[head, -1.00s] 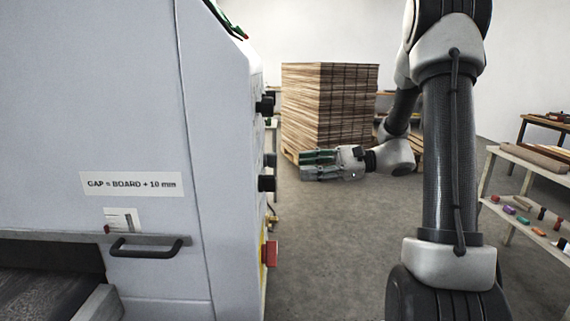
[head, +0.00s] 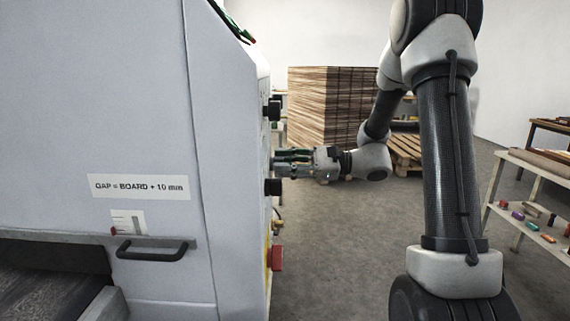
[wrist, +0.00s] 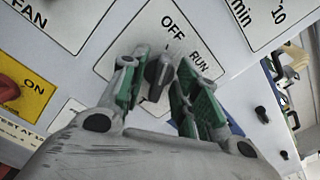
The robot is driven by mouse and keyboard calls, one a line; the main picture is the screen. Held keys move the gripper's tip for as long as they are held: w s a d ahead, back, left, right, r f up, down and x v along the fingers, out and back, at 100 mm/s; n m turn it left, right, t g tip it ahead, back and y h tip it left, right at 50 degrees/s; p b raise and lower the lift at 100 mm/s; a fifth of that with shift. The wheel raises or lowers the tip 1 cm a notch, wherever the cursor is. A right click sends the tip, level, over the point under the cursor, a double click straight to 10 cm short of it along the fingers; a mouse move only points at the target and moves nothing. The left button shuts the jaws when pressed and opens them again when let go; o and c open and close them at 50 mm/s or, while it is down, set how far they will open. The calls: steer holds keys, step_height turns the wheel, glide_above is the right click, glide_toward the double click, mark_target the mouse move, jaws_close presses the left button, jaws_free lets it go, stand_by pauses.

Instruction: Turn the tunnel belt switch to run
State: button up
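The switch is a black rotary knob (wrist: 158,75) on a white plate marked OFF and RUN, seen in the wrist view. Its long grip lies roughly toward the OFF side; I cannot tell its exact setting. My gripper (wrist: 160,68) is open, with one green-padded finger on each side of the knob. Gaps seem to show between the pads and the knob; I cannot tell whether either touches. In the head view my gripper (head: 278,162) points left at the control face of the white machine (head: 232,120), and its fingers hide the knob there.
Black knobs sit above (head: 273,110) and below (head: 273,187) my gripper, with a red button (head: 276,258) lower down. Stacked boards (head: 335,105) stand behind; a shelf (head: 530,205) is at right.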

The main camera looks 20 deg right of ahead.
jaws_close()
